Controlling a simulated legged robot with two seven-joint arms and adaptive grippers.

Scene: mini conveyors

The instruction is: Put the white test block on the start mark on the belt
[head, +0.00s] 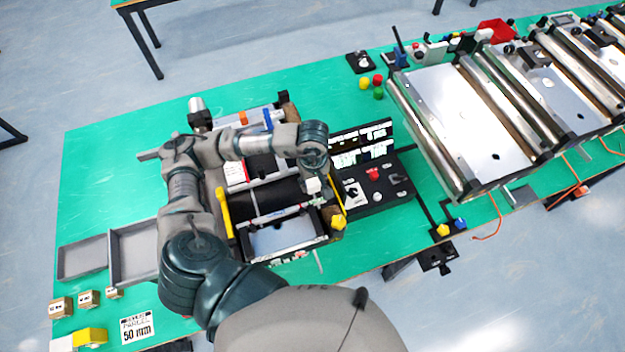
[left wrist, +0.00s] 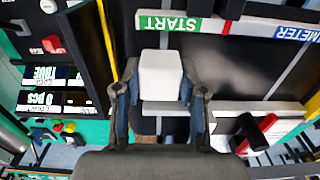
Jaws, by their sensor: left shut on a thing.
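My left gripper (left wrist: 160,92) is shut on the white test block (left wrist: 160,75), with one finger on each side of it. In the head view the block (head: 313,185) shows as a small white cube below my left wrist, near the right end of the black belt (head: 270,196). In the left wrist view the block is over the dark belt (left wrist: 235,65), in line with the green START label (left wrist: 172,22) on the rail. The block hides part of the belt under it. I cannot tell whether it touches the belt. My right gripper is not in view.
A control box (head: 375,187) with a red button and a lit display stands right of the belt. A yellow bar (left wrist: 105,45) runs beside the belt end. Larger roller conveyors (head: 460,120) stand at the right. Grey trays (head: 135,250) lie at the left. Green table is clear at the back left.

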